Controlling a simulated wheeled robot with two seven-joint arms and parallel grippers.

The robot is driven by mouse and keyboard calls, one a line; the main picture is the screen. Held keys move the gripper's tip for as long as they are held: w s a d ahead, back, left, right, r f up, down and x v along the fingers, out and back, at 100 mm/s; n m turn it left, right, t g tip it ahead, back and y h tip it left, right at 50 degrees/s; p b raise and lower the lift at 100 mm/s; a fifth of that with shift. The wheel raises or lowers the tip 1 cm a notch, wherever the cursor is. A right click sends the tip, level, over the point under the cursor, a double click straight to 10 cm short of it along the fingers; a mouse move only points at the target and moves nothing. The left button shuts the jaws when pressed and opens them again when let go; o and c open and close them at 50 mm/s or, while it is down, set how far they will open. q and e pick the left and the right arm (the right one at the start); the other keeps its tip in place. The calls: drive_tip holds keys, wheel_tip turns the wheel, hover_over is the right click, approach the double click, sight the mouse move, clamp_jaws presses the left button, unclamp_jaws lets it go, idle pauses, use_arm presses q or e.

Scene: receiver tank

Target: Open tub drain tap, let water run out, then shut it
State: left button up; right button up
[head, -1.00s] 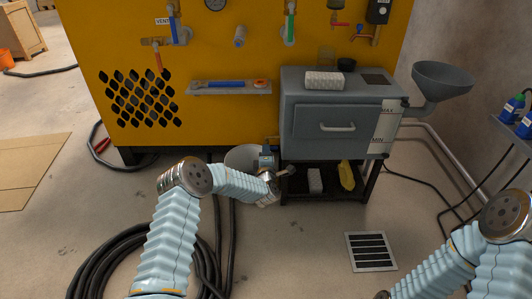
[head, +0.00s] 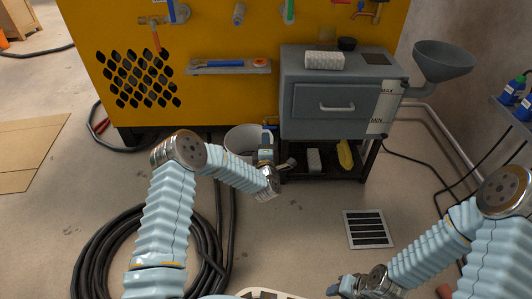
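The grey tub (head: 305,122) stands on a dark frame in front of the yellow machine. A small brass pipe with a blue part (head: 270,126), seemingly its drain tap, shows at the tub's lower left; its handle position is too small to tell. A pale bucket (head: 240,136) stands on the floor below and left of it. My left gripper (head: 266,153) is just below the tap, at the bucket's right edge. I cannot tell whether its fingers are apart or touch anything. My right gripper (head: 343,287) is low at the bottom edge, away from the tub, its fingers unclear. No running water shows.
A floor grate (head: 368,229) lies right of my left arm. A black hose coil (head: 95,255) lies at the lower left. A grey funnel (head: 443,58) sits right of the tub. A yellow cloth (head: 345,153) and a pale block (head: 313,160) are on the frame's shelf.

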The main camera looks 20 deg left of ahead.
use_arm(q)
drive_tip(key=v, duration=0.7)
drive_tip(key=shift+s+p, duration=0.3)
drive_tip(key=shift+p, duration=0.15)
drive_tip(key=shift+d, duration=0.1)
drive_tip(key=s+d+f+m+g+h, duration=0.3)
drive_tip(key=s+f+m+g+h, duration=0.1)
drive_tip(key=s+f+m, duration=0.25)
drive_tip(key=s+d+f+m+g+h, duration=0.4)
drive_tip(key=s+f+m, duration=0.1)
drive_tip(key=s+m, duration=0.15)
drive_tip(key=s+f+m+g+h, duration=0.15)
drive_tip(key=s+m+g, duration=0.6)
drive_tip(key=s, duration=1.25)
wheel_tip(320, 180, up, 14)
drive_tip(key=g+p, duration=0.1)
drive_tip(key=p, duration=1.4)
drive_tip(key=shift+s+n, duration=0.25)
drive_tip(key=shift+n, duration=0.2)
